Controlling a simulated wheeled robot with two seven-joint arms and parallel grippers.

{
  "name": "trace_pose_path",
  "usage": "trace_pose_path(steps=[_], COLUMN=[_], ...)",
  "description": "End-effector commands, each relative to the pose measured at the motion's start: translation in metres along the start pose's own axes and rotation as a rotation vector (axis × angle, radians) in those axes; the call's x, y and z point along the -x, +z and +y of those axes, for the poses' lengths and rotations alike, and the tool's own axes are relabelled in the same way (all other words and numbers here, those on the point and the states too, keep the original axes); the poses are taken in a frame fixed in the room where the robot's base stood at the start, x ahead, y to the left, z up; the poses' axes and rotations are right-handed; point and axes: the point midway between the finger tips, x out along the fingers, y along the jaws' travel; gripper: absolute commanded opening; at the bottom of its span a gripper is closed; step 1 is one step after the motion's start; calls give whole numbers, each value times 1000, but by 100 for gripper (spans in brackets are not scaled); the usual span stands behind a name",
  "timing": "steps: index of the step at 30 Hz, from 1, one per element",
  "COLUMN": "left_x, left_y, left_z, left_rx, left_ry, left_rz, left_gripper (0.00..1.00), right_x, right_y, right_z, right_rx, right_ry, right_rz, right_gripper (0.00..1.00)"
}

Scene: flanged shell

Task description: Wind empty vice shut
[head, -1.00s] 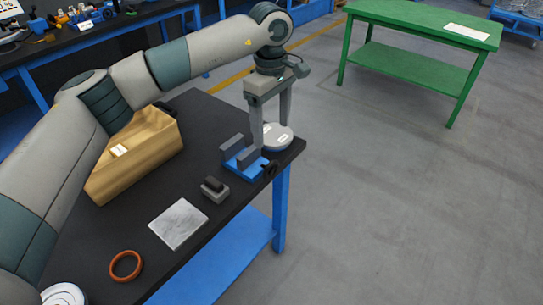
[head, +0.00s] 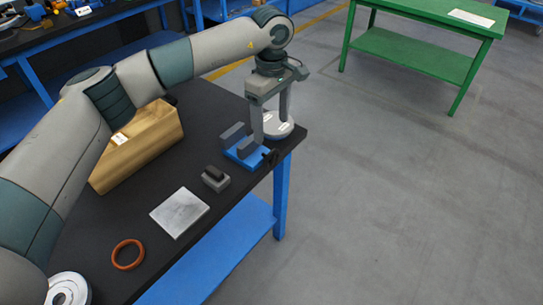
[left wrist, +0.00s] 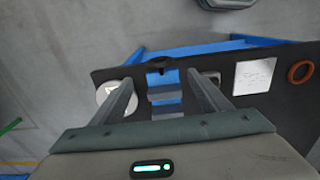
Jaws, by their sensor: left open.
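The blue vice (head: 246,152) sits near the right edge of the black bench, its two grey jaws apart and nothing seen between them. A dark handle (head: 271,157) shows at its edge-side end. My left gripper (head: 271,138) points down above the vice's far side, fingers spread and empty. In the left wrist view the vice (left wrist: 165,95) lies between the open fingers, beyond their tips, with the handle (left wrist: 160,66) at the bench edge. I cannot tell whether a finger touches the vice. My right gripper is in neither view.
A round, pale labelled part (head: 277,125) stands just behind the left fingers. A wooden box (head: 137,145) stands left.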

Motion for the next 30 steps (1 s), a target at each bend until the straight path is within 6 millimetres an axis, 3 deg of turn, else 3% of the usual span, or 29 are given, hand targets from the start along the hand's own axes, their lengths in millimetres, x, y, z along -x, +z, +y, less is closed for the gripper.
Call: trace_pose_path(steps=[3, 8, 18, 24, 30], left_x=[-20, -49, -108, -129, -136], left_y=[0, 0, 1, 0, 0], left_z=[-1, -1, -1, 0, 0], left_rx=[0, 2, 1, 1, 1], left_ry=[-4, -4, -3, -1, -1], left_rz=[-1, -2, -1, -1, -1], left_gripper=[70, 70, 70, 70, 70], right_x=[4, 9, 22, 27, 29], right_y=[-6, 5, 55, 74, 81], right_z=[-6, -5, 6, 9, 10], right_rx=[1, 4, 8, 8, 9], right_ry=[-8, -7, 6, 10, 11], right_rz=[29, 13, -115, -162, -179], right_gripper=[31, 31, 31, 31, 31])
